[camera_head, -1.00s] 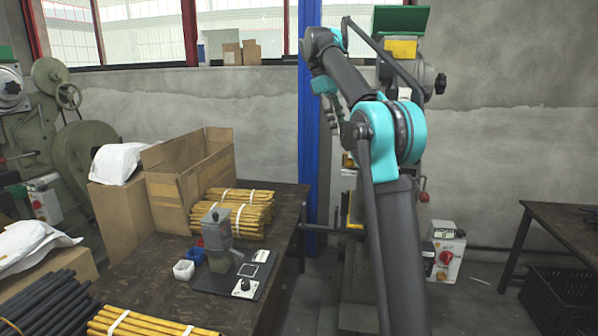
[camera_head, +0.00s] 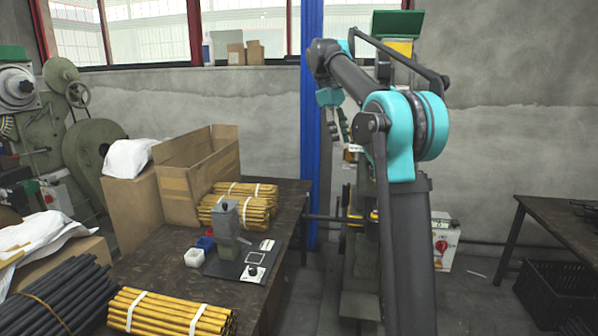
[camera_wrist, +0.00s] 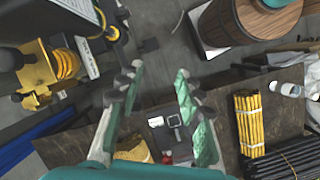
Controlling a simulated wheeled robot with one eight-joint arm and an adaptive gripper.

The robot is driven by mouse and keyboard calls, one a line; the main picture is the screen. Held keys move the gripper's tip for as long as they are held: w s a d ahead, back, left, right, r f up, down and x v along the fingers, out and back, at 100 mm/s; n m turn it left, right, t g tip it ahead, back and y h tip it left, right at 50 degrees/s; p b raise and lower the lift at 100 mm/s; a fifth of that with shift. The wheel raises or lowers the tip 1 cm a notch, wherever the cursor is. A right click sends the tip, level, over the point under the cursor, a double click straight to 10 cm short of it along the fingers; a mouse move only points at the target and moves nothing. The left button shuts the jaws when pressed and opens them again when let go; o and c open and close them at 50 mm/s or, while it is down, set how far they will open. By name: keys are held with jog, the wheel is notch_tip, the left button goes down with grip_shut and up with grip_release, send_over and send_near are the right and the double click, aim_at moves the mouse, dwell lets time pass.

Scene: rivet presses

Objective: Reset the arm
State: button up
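My arm rises at the right of centre in the head view and folds over at the teal joint. My gripper (camera_head: 343,124) hangs in front of the blue post, well above and to the right of the wooden table (camera_head: 282,222). In the wrist view my gripper (camera_wrist: 158,98) has its two fingers spread wide apart. Nothing is between them, and the table lies far below.
The table holds a small grey press (camera_head: 227,222), a white cup (camera_head: 194,257), bundles of yellow rods (camera_head: 170,312), black rods (camera_head: 57,292) and an open cardboard box (camera_head: 200,170). A large machine stands behind my arm. A second table (camera_head: 560,222) stands at right.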

jog(key=s+d+f+m+t+y, duration=0.15)
jog(key=s+f, duration=0.35)
jog(key=f, duration=0.5)
jog(key=s+d+f+m+t, duration=0.1)
jog(key=s+d+f+m, duration=0.3)
jog(key=f, duration=0.5)
jog(key=s+f+m+t+y, duration=0.1)
jog(key=s+f+m+t, duration=0.2)
jog(key=s+f, duration=1.8)
jog(key=shift+s+d+f+m+t+y, duration=0.3)
jog(key=shift+s+m, duration=0.45)
jog(key=shift+s, duration=0.35)
jog(key=shift+r, duration=0.1)
